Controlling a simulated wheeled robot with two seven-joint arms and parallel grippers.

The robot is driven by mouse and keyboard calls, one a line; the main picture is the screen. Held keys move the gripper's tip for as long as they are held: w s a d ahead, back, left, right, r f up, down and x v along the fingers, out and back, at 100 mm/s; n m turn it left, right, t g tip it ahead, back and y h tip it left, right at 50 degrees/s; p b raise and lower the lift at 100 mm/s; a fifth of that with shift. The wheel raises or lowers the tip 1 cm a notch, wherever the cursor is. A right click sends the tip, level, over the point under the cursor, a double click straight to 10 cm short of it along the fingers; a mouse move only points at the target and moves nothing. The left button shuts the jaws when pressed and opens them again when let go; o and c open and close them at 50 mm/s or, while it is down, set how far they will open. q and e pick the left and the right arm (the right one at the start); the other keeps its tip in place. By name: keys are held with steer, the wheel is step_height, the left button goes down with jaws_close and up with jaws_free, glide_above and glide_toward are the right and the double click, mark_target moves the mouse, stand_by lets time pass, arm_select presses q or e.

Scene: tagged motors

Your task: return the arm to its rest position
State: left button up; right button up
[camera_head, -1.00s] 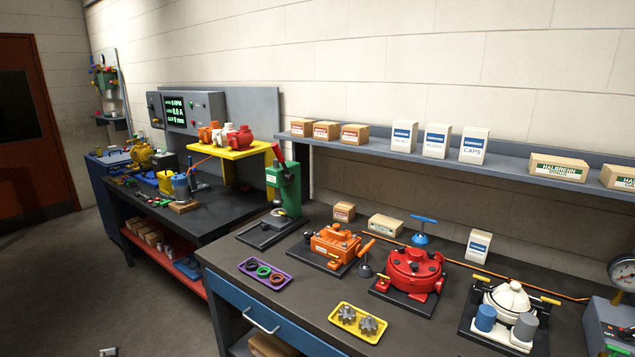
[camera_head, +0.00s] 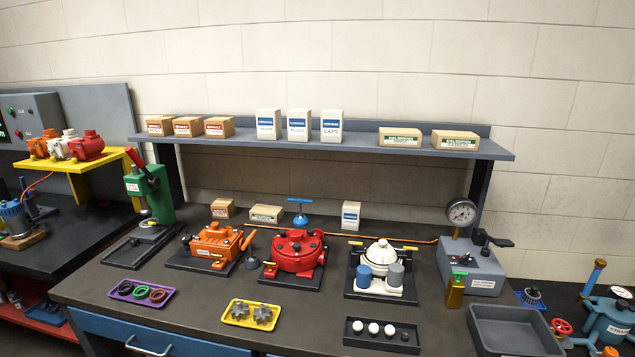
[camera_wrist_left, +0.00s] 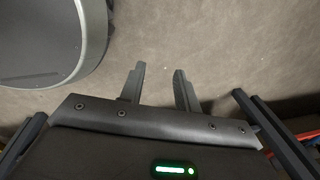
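My left gripper (camera_wrist_left: 159,88) shows in the left wrist view with its two dark fingers apart and nothing between them. It points at the bare floor (camera_wrist_left: 230,45). A rounded grey part of my own body fills the upper left of that view. Neither of my arms shows in the head view, and my right gripper is in no frame.
The dark workbench (camera_head: 300,330) holds orange (camera_head: 214,240), red (camera_head: 298,251) and white (camera_head: 380,255) motor units on black plates. Purple (camera_head: 142,292), yellow (camera_head: 251,314) and black (camera_head: 382,335) trays lie in front. A grey bin (camera_head: 515,335) stands right. The shelf (camera_head: 350,146) carries boxes.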

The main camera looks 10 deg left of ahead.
arm_select(q)
steer(key=d+f+h+b, duration=0.1)
steer(key=d+f+b, duration=0.3)
steer(key=d, duration=0.6)
steer(key=shift+d+f+n, duration=0.3)
steer(key=shift+d+f, duration=0.1)
steer(key=shift+f, duration=0.2)
steer(key=shift+s, duration=0.15)
stand_by(0.7)
